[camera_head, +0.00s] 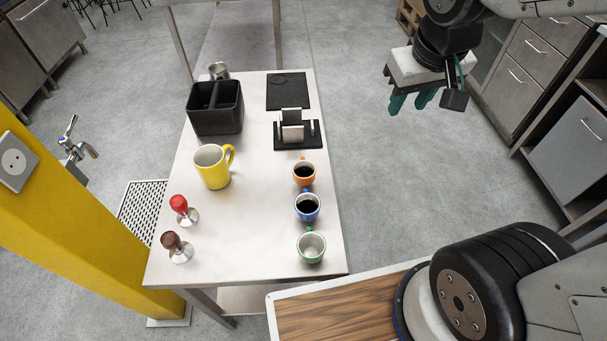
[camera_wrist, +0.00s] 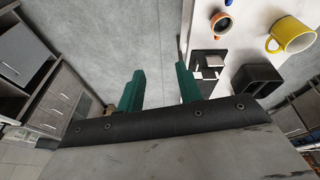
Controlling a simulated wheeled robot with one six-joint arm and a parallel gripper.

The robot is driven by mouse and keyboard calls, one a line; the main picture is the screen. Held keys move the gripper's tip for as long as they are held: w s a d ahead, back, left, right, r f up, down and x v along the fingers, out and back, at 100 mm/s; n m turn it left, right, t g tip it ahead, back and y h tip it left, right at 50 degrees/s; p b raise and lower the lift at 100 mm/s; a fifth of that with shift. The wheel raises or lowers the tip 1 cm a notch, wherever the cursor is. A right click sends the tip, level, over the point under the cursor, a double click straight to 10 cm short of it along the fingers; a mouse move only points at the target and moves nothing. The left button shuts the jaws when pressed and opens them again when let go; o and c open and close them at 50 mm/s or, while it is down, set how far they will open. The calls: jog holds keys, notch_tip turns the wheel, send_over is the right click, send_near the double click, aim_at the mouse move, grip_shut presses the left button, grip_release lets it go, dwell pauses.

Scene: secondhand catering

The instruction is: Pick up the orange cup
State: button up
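The orange cup (camera_head: 304,174) stands upright on the table (camera_head: 255,250), with dark liquid in it, behind a blue cup (camera_head: 307,207). In the wrist view the orange cup (camera_wrist: 221,24) is near the top, right of my fingers. My gripper (camera_head: 411,105) is in the air over the floor, to the right of the table in the head view. Its two green fingers (camera_wrist: 160,88) are apart, with nothing between them. It touches no cup.
A green cup (camera_head: 311,244) stands in front of the blue cup. A yellow mug (camera_head: 213,167) is to the left. A black holder (camera_head: 297,133) and black bin (camera_head: 215,108) are behind. Two tampers, one red-topped (camera_head: 180,205), one brown-topped (camera_head: 172,243), stand front left.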

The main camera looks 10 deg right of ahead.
jog(key=s+a+g, duration=0.2)
jog(key=s+g, duration=0.1)
jog(key=s, duration=0.2)
jog(key=m, duration=0.2)
send_over(303, 160)
jog(key=w, duration=0.2)
jog(key=shift+y, duration=0.4)
jog(key=f, duration=2)
jog(key=shift+s+d+f, duration=0.2)
jog(key=shift+d, duration=0.1)
jog(key=shift+w+f, duration=0.1)
jog(key=shift+f, duration=0.25)
notch_tip(303, 160, down, 7)
jog(key=shift+a+f, duration=0.1)
jog(key=shift+a, duration=0.05)
grip_shut()
